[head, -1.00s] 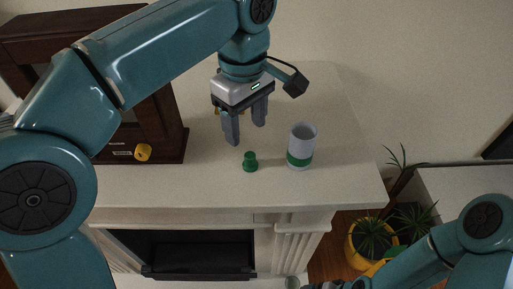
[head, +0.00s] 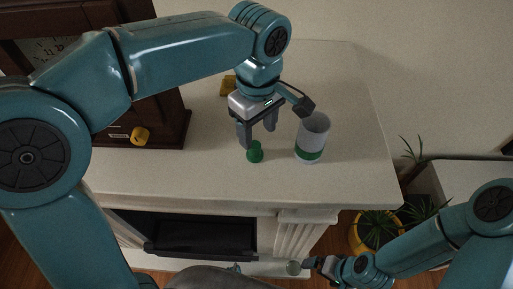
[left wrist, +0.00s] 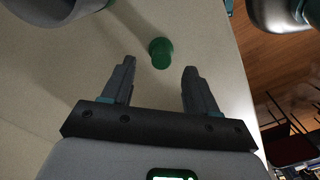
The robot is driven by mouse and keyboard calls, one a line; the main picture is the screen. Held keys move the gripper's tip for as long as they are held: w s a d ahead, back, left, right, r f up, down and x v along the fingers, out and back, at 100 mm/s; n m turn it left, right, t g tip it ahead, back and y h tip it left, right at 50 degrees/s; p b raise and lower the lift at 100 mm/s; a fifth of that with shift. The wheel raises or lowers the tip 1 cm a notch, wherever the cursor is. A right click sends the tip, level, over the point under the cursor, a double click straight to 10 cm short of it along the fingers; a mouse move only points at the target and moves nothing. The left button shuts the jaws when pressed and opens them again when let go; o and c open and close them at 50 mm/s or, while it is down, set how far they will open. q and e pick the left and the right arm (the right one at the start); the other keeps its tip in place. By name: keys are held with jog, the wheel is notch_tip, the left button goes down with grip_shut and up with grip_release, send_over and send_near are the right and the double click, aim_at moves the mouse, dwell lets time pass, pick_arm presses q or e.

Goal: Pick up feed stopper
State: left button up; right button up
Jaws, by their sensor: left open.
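The feed stopper, a small green plug (head: 255,152), stands on the pale mantel shelf. My left gripper (head: 258,141) is open, just above and behind it in the head view. In the left wrist view the green stopper (left wrist: 161,53) lies ahead of the two spread fingertips (left wrist: 158,66), roughly midway between them and not gripped. A grey-white cup with a green band (head: 312,137) stands to the right of the stopper. My right gripper (head: 308,263) is low, in front of the fireplace; whether its jaws are open is too small to tell.
A dark wooden clock (head: 160,125) with a yellow knob (head: 140,135) stands left on the shelf (head: 350,180). A small yellow object (head: 228,86) lies behind my left gripper. Potted plants (head: 365,235) stand at the lower right. The shelf right of the cup is clear.

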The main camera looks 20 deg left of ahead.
aim_at(256, 146)
pick_arm(q)
jog(key=shift+a+f, duration=0.1)
jog(key=shift+f, duration=0.45)
jog(key=shift+s+f, duration=0.1)
jog(key=shift+s, duration=0.1)
jog(key=f, duration=0.5)
jog(key=shift+w+a+f, duration=0.1)
jog(key=shift+w, duration=0.15)
jog(key=shift+s+r, duration=0.2)
jog(key=shift+s, duration=0.15)
jog(key=shift+w+f, duration=0.15)
jog(key=shift+w, duration=0.1)
jog(key=c, duration=0.9)
jog(key=shift+s, duration=0.15)
jog(key=shift+c, duration=0.3)
